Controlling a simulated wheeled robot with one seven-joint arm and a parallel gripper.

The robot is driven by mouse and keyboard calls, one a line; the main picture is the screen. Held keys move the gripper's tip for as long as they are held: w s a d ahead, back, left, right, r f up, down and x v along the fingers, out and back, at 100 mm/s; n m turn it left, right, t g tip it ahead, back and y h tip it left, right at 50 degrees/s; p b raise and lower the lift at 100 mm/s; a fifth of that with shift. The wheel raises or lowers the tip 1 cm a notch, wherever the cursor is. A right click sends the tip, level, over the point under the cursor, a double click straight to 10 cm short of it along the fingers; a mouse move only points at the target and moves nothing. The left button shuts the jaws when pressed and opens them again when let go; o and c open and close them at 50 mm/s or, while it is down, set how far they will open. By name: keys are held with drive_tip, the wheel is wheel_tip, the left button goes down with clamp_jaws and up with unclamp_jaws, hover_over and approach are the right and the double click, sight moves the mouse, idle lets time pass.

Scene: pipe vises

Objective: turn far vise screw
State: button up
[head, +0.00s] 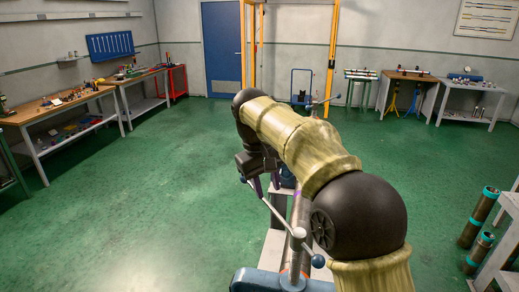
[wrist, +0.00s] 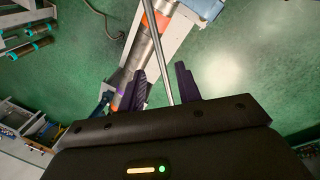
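My gripper (head: 265,187) is low left of my arm in the head view. In the wrist view its two dark fingers (wrist: 162,82) stand apart, open. A thin metal handle bar (wrist: 165,62) passes between them in the picture without visibly touching either; its depth is unclear. In the head view this bar (head: 276,211) runs from a grey hub near the close blue vise (head: 262,281) up to my gripper. Another bar with round ends (head: 326,101) shows beyond my arm, probably the far vise's screw handle.
A grey pipe (head: 300,215) with coloured bands runs along a stand; its orange band (wrist: 159,20) shows in the wrist view. Upright pipes (head: 478,217) stand at right. Workbenches (head: 60,108) line the left wall. Green floor (head: 150,215) is clear at left.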

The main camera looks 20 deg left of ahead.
wheel_tip(320, 180, up, 11)
drive_tip(key=s+a+p, duration=0.1)
drive_tip(key=p, duration=0.2)
drive_tip(key=shift+s+a+r, duration=0.15)
drive_tip(key=shift+s+a, duration=0.1)
drive_tip(key=shift+a, duration=0.1)
drive_tip(key=w+d+f+m+y+b, duration=0.1)
drive_tip(key=w+d+f+m+b, duration=0.15)
drive_tip(key=d+f, duration=1.35)
drive_tip(key=s+d+f+m, duration=0.3)
drive_tip(key=s+d+f, duration=0.4)
drive_tip(key=s+d, duration=0.1)
drive_tip(key=s+d+f+m+t, duration=0.1)
drive_tip(key=s+d+f+m, duration=0.2)
drive_tip(key=s+d+f, duration=0.4)
drive_tip(key=s+d, duration=0.1)
drive_tip(key=s, duration=0.2)
drive_tip(key=shift+s+y, duration=0.25)
drive_tip(key=shift+y, duration=0.05)
